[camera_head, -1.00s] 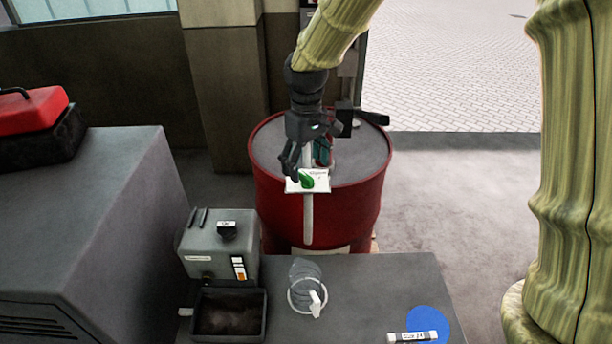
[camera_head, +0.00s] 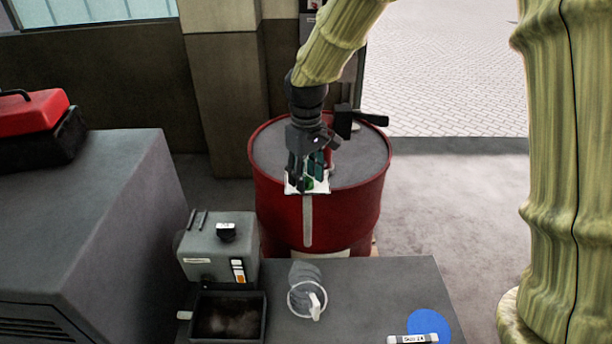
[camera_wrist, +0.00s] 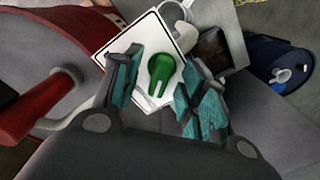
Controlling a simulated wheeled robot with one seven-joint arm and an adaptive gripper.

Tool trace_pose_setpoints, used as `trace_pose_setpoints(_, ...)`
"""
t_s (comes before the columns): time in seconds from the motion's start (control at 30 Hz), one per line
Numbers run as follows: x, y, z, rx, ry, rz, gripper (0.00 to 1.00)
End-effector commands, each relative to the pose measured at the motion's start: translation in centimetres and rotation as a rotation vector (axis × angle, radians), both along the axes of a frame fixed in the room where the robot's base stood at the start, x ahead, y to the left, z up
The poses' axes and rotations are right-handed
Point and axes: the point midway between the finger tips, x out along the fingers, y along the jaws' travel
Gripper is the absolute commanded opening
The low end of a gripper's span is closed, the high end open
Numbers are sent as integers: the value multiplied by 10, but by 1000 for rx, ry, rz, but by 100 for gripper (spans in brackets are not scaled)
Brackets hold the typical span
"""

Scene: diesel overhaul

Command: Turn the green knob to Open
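The green knob (camera_wrist: 160,76) sits on a white label plate (camera_wrist: 116,42) with a dark border, at the front edge of the red drum. In the head view the knob (camera_head: 308,184) is partly hidden by my gripper (camera_head: 308,180). In the wrist view my gripper (camera_wrist: 160,92) is open, with its teal-padded fingers on either side of the knob. A gap shows between the knob and each finger pad. The pointer on the knob shows as a pale line, and the label's writing cannot be read.
The red drum (camera_head: 275,212) has a black-handled fitting (camera_head: 345,120) on its top. A grey table (camera_head: 375,285) in front holds a grey box (camera_head: 215,250), a clear jug (camera_head: 305,290) and a blue disc (camera_head: 430,322). A grey cabinet (camera_head: 90,220) stands at left.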

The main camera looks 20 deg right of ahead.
Motion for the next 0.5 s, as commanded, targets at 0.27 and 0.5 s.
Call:
trace_pose_setpoints(0.27,0,0,0,0,0,0,7)
trace_pose_setpoints(0.5,0,-1,2,-4,-1,-114,8)
